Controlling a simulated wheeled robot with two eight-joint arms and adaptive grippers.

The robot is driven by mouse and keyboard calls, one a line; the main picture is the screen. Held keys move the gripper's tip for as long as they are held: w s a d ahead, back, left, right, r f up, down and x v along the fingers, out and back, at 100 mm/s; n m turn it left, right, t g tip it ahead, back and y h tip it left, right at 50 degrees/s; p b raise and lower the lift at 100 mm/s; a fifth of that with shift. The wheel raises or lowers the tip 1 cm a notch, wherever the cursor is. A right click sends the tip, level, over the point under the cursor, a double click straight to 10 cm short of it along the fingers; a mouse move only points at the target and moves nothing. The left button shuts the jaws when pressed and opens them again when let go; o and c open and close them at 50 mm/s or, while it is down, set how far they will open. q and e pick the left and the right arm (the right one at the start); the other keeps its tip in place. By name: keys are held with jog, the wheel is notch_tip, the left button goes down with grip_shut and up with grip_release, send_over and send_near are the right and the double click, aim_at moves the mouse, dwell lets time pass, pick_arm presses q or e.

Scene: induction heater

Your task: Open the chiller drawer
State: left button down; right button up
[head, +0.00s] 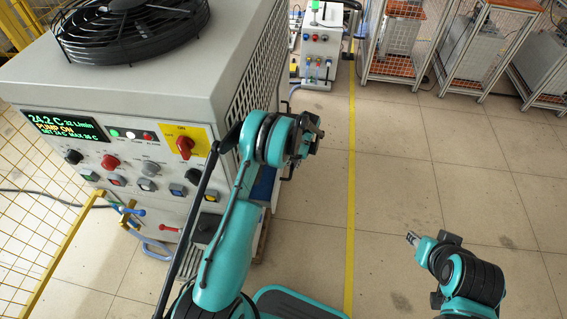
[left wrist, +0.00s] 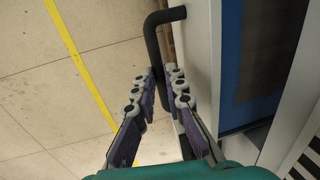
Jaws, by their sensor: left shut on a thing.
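The chiller (head: 110,75) is a large grey cabinet at the left of the head view, with a black fan on top and a lit display. My left gripper (head: 305,135) is beside its right side. In the left wrist view, the left gripper's fingers (left wrist: 157,88) close around the bent black handle (left wrist: 152,45) on the pale panel (left wrist: 198,60); a blue surface (left wrist: 231,60) lies to the right. My arm hides most of this area in the head view, and the drawer's opening cannot be made out. My right gripper (head: 412,238) is over the floor at lower right, away from the chiller.
Yellow mesh fencing (head: 40,200) and hoses stand at the left. A smaller grey unit (head: 320,45) and wire cages (head: 405,40) stand at the back.

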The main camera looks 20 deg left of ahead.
pick_arm(q)
jog(key=w+d, duration=0.4)
jog(key=d, duration=1.2)
jog(key=shift+w+d, duration=0.15)
jog(key=shift+d, duration=0.2)
jog(key=c, duration=1.6)
grip_release()
jog(key=shift+o, duration=0.2)
notch_tip(320, 180, up, 12)
jog(key=d, duration=0.2)
jog(key=shift+w, duration=0.3)
